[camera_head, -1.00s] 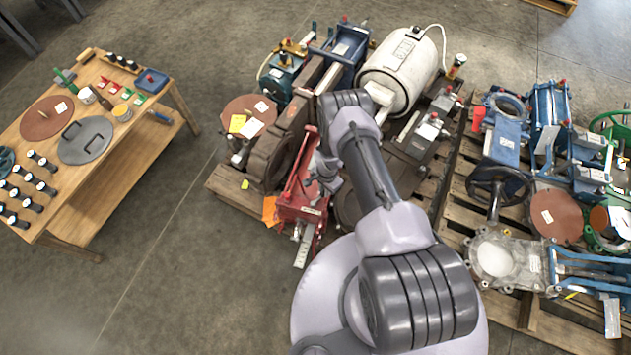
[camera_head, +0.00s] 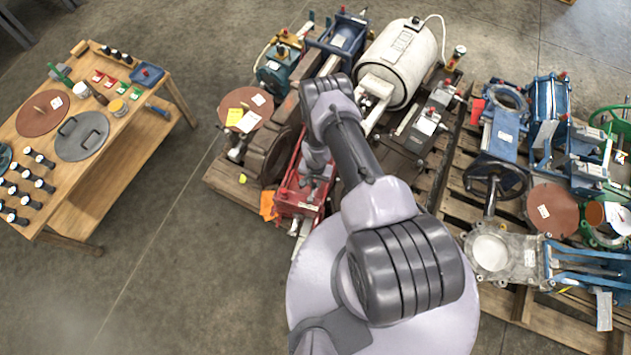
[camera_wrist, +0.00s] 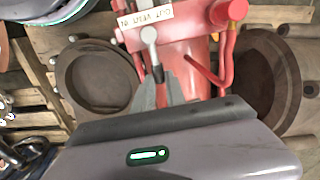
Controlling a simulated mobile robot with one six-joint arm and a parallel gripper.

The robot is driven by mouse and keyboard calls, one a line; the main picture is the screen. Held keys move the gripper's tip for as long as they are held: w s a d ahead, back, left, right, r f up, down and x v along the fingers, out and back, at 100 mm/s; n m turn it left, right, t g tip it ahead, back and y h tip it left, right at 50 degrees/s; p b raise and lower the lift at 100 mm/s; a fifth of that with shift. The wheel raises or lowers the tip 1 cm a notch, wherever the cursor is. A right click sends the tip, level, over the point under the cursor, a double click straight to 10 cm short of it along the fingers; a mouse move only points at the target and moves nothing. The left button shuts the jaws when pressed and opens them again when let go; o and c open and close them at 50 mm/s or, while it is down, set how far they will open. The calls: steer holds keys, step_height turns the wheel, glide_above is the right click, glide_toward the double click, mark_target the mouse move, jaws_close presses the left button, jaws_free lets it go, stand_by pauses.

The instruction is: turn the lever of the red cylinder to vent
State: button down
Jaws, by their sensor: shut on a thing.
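The red cylinder (camera_head: 302,190) lies at the near left edge of the middle pallet, partly hidden by my arm. In the wrist view its red body (camera_wrist: 190,55) fills the upper middle, with a white label (camera_wrist: 145,17) whose small print is hard to read. Just under the label is the lever (camera_wrist: 150,38), with a rounded silver end and a stem running down towards my jaws. My gripper (camera_wrist: 168,84) is at the lower stem and shut on the lever. In the head view my gripper (camera_head: 314,183) is over the red cylinder, its fingertips hard to make out.
A white tank (camera_head: 402,65) and brown flanged parts stand around the red cylinder. A second pallet (camera_head: 515,300) with blue and green valves is at right. A wooden table (camera_head: 150,125) with discs and small parts is at left; bare floor lies between.

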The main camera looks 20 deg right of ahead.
steer(key=c, duration=1.4)
jaws_free()
steer(key=shift+o, duration=0.2)
step_height(320, 180, up, 18)
steer(key=p, duration=0.8)
steer(key=shift+s+d+f, duration=0.15)
steer(key=shift+f, duration=0.1)
